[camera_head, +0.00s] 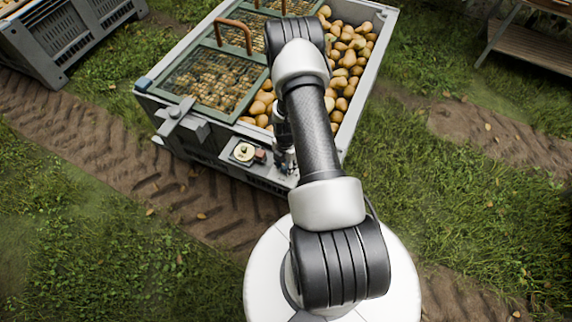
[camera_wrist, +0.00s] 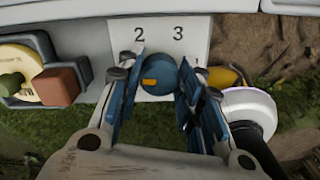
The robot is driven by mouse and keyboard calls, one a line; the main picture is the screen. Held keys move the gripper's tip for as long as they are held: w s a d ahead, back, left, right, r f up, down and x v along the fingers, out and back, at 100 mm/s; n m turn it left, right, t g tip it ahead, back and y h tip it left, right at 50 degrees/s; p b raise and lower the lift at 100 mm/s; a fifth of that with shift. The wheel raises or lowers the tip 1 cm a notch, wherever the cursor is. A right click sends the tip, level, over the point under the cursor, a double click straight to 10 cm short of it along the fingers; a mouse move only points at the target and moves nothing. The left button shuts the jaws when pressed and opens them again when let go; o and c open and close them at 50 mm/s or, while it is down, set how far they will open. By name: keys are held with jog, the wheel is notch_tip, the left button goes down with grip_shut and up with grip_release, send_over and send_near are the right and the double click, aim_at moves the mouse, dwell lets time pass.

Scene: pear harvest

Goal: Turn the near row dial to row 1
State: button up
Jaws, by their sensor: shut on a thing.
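The near row dial (camera_wrist: 161,72) is a round blue knob with an orange mark on its lower left. It sits in front of a white plate (camera_wrist: 175,28) that shows the numerals 2 and 3. Part of another mark shows at the plate's right edge, and the numeral 1 cannot be made out. My gripper (camera_wrist: 160,80) is shut on the dial, one finger on its left and one on its right. In the head view, my gripper (camera_head: 284,160) is at the crate's near side, and my arm hides the dial.
A cream disc (camera_head: 244,152) with a red-brown block (camera_head: 261,156) lies left of the dial. The large grey crate (camera_head: 360,100) holds pears and green-framed mesh lids (camera_head: 208,85) with brown handles. Another crate (camera_head: 45,48) stands upper left, a wooden table (camera_head: 545,42) upper right. Grass is open around.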

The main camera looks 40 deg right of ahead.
jog(key=shift+n, duration=0.6)
jog(key=o, duration=1.1)
notch_tip(320, 180, up, 12)
dwell(0.6)
